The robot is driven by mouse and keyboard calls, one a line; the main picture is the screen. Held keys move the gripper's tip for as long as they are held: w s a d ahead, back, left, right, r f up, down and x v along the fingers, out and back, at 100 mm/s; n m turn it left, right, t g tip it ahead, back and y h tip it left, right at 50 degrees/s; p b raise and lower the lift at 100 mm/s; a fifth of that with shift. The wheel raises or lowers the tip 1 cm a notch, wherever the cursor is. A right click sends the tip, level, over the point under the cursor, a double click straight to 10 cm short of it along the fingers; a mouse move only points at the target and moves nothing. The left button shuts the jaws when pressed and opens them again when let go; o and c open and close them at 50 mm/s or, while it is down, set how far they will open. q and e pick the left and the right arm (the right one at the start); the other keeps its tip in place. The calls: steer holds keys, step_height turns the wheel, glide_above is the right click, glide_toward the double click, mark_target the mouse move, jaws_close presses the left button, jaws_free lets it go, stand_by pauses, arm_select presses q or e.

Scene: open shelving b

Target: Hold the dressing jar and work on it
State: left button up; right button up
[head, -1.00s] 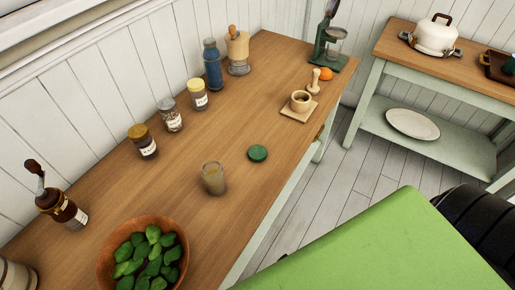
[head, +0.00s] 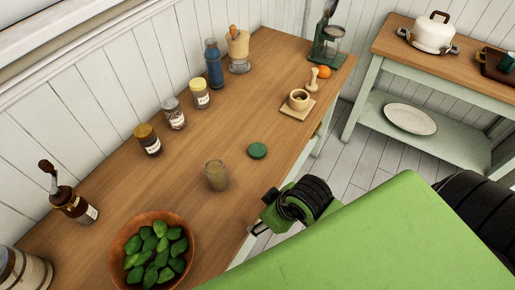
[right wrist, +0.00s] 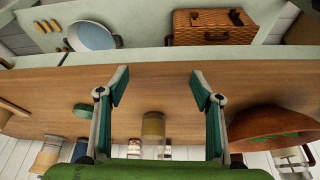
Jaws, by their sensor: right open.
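The dressing jar (head: 216,175) is a small clear glass with a tan filling, standing upright and open on the wooden counter. It also shows in the right wrist view (right wrist: 153,128). A round green lid (head: 257,151) lies flat on the counter beside it, apart from it; it shows left of the jar in the right wrist view (right wrist: 86,110). My right gripper (head: 256,229) is at the counter's front edge, to the lower right of the jar. In the right wrist view its two fingers (right wrist: 160,78) are spread and empty, with the jar between them but apart from both. My left gripper is not in view.
A wooden bowl of green leaves (head: 153,250) stands near the jar. Several spice jars (head: 173,114) line the wall side, with a dark syrup bottle (head: 72,204) at the left. A mortar (head: 299,99) and orange (head: 323,72) are farther back. The counter around the jar is clear.

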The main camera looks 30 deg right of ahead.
steer(key=w+n, duration=0.1)
steer(key=w+a+n, duration=0.1)
steer(key=w, duration=0.1)
steer(key=w+r+n+y, duration=0.1)
steer(key=w, duration=0.1)
steer(key=shift+w+a, duration=0.2)
steer(key=shift+a, duration=0.2)
steer(key=w+n, duration=0.1)
steer(key=w+d+r+n, duration=0.1)
steer(key=w, duration=0.1)
steer(key=w+d+g, duration=0.1)
steer(key=w, duration=0.1)
steer(key=shift+w+d+r+n, duration=0.25)
steer(key=shift+r+n, duration=0.1)
steer(key=shift+n, duration=0.05)
steer(key=w+d+r, duration=0.8)
steer(key=d+r, duration=0.2)
steer(key=d, duration=0.3)
steer(key=shift+g, duration=0.4)
steer(key=p, duration=0.1)
glide_above(266, 149)
step_height(266, 149, down, 8)
steer(key=shift+a+f, duration=0.1)
